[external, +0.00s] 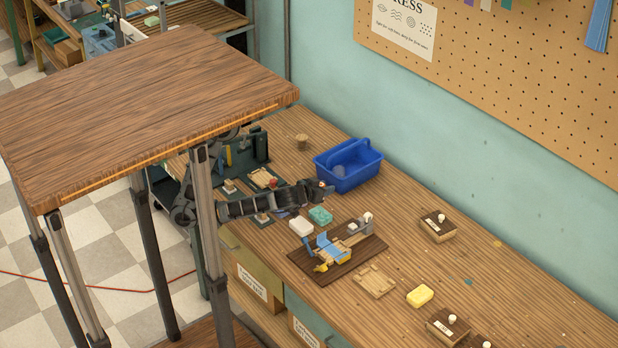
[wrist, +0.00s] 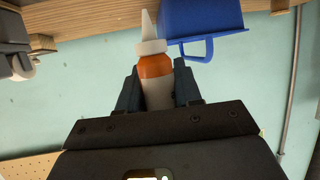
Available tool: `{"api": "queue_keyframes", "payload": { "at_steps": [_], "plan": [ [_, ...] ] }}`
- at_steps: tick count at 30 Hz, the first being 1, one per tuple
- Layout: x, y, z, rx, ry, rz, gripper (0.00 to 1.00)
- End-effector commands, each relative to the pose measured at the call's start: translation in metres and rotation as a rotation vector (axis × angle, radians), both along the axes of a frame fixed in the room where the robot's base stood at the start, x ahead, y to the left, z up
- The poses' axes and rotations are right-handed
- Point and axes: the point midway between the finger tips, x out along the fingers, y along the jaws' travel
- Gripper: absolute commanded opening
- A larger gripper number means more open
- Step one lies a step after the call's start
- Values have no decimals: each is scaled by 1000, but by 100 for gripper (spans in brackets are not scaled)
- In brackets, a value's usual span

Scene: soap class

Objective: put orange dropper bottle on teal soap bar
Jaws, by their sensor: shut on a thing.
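The orange dropper bottle (wrist: 156,66), with a white cap and pointed nozzle, is held between the two dark fingers of my gripper (wrist: 159,88) in the wrist view. In the external view my gripper (external: 323,188) is at the end of the outstretched arm, and only a small orange-and-white bit of the bottle shows there. The teal soap bar (external: 320,215) lies on the wooden bench, just below my gripper in the picture. The soap bar is not visible in the wrist view. The bottle's lower part is hidden by the fingers.
A blue caddy (external: 348,165) stands right behind the gripper; it also shows in the wrist view (wrist: 205,20). A white soap bar (external: 301,226) lies beside the teal one. A dark board (external: 318,270) with a blue-and-yellow device is in front. The bench between them and the wall is mostly clear.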

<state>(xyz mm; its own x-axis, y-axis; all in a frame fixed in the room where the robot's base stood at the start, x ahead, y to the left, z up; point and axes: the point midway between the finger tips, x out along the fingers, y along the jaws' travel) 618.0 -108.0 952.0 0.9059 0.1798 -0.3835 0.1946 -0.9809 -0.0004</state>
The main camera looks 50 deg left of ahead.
Motion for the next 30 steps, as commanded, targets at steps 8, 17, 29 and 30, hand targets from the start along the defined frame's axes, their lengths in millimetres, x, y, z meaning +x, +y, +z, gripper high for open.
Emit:
{"api": "queue_keyframes", "payload": {
  "at_steps": [8, 17, 29, 30],
  "plan": [
    [1, 2, -30, 3, 3, -2, 5],
    [1, 2, -42, -1, 0, -1, 5],
    [1, 2, -44, -1, 0, -1, 51],
    [1, 2, -44, -1, 0, 0, 55]
  ]
}}
